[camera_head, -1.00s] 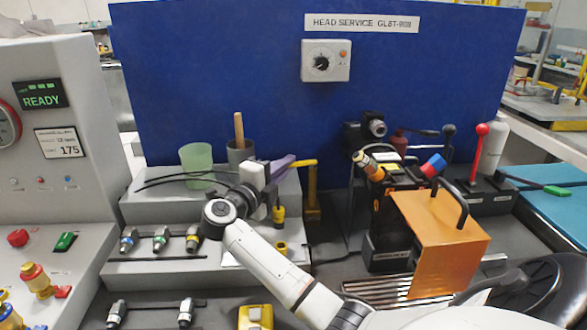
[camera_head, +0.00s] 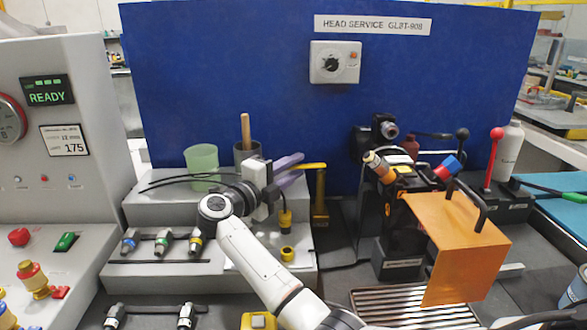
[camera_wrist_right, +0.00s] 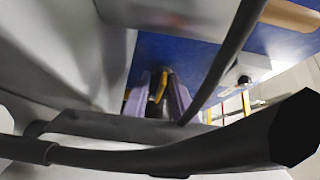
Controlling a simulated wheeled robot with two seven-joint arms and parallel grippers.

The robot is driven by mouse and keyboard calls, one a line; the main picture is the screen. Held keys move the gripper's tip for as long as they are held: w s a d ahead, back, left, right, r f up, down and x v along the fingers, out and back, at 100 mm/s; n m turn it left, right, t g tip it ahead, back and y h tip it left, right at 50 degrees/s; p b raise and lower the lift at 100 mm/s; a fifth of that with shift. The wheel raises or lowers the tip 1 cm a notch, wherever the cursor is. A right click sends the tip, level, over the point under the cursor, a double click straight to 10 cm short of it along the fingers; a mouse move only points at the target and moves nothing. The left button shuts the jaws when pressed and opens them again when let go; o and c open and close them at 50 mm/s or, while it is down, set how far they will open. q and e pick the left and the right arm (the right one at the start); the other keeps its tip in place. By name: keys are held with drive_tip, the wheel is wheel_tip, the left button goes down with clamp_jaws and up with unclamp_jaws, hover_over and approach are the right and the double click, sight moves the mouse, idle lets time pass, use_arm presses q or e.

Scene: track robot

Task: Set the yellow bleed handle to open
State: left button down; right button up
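The yellow bleed handle (camera_head: 314,167) is a short bar on top of an upright yellow post (camera_head: 320,200), in front of the blue panel. It points left, roughly level, towards my right gripper. My right gripper (camera_head: 298,167) has purple fingers, which look spread apart around or just beside the handle's left end; contact cannot be told. In the right wrist view the two purple fingers (camera_wrist_right: 160,100) stand apart with a yellow piece (camera_wrist_right: 161,86) showing between them. My left gripper is not in view.
A black-and-yellow plug (camera_head: 286,220) and a yellow ring (camera_head: 288,254) are just below my right gripper. A green cup (camera_head: 202,165) stands behind the arm. To the right are a black unit and an orange plate (camera_head: 458,250). A dark cable (camera_wrist_right: 228,60) crosses the wrist view.

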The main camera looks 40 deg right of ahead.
drive_tip(key=shift+a, duration=0.1)
drive_tip(key=shift+a, duration=0.35)
drive_tip(key=s+a+b, duration=0.1)
drive_tip(key=s+a, duration=0.1)
drive_tip(key=a, duration=0.7)
drive_tip(key=shift+b, duration=0.35)
drive_tip(key=shift+a, duration=0.1)
